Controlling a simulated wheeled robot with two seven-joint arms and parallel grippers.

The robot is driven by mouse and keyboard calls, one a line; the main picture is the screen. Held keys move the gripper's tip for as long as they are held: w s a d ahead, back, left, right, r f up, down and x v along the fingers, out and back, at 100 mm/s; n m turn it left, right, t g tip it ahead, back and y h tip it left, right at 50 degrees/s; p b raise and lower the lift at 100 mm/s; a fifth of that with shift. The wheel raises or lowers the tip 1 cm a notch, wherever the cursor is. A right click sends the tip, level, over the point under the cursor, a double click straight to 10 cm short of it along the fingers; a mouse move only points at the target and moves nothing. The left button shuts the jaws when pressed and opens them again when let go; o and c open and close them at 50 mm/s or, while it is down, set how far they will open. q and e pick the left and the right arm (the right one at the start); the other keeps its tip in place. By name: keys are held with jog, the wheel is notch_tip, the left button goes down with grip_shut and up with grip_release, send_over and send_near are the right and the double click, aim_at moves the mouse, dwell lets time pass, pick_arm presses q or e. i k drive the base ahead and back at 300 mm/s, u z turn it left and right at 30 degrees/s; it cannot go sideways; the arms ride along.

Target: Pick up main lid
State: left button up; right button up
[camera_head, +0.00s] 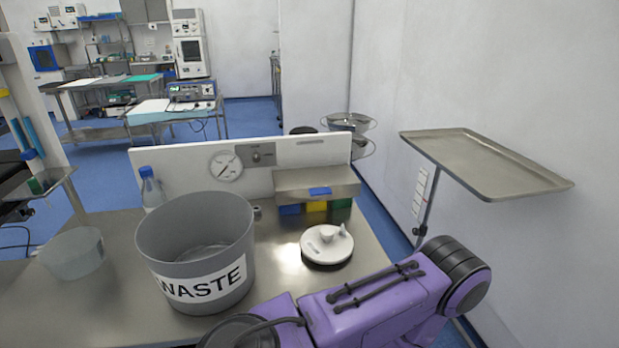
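A round white lid (326,246) with a small raised knob lies on the metal table, right of the grey bin. A dark rim shows under its front edge; I cannot tell whether it rests on something. I take it to be the main lid. My purple arm crosses the lower right of the view, in front of the lid, and seems apart from it. Neither of my grippers shows.
An open grey bin marked WASTE (196,250) stands left of the lid. A clear bowl (73,254) and a blue-capped bottle (151,188) are farther left. Behind the lid is a metal box (316,183) with coloured bins. A raised metal tray (484,163) is at right.

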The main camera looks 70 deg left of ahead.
aim_at(320, 245)
jog(key=u, duration=0.7)
jog(key=k, duration=0.75)
jog(key=u, duration=1)
